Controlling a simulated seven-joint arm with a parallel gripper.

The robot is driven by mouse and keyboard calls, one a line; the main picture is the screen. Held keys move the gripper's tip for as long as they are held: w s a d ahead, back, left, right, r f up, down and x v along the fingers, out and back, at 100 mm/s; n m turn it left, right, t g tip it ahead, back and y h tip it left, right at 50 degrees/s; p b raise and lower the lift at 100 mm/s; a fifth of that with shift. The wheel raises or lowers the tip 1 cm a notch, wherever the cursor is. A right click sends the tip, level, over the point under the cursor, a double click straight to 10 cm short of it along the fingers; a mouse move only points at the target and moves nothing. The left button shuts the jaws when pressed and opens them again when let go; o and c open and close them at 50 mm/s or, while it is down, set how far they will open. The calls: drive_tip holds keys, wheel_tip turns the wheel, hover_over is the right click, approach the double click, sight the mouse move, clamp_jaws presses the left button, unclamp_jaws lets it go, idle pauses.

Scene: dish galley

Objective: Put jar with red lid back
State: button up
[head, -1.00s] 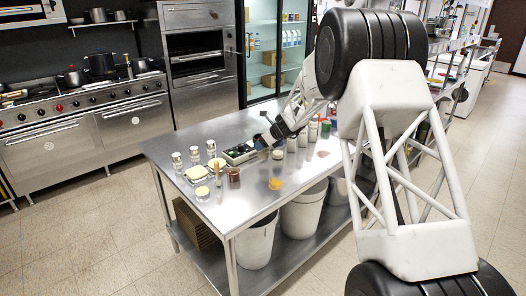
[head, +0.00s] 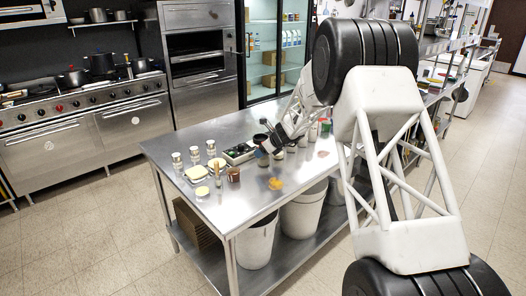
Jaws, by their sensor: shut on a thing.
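My gripper (head: 268,148) is over the right half of the steel table (head: 205,150), small and partly hidden by my own arm links. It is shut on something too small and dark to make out. I cannot tell whether that is the jar with the red lid. A brown-red jar (head: 233,175) stands on the table left of my gripper. A small jar (head: 276,184) stands near the front edge below the gripper. No red lid shows clearly.
An orange-yellow item (head: 276,183) lies near the front edge. More containers stand behind my gripper, partly covered by my arm.

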drive_tip(key=o, duration=1.2)
drive_tip(key=shift+f, duration=0.1)
drive_tip(key=shift+r, duration=0.2)
drive_tip(key=shift+v, duration=6.05)
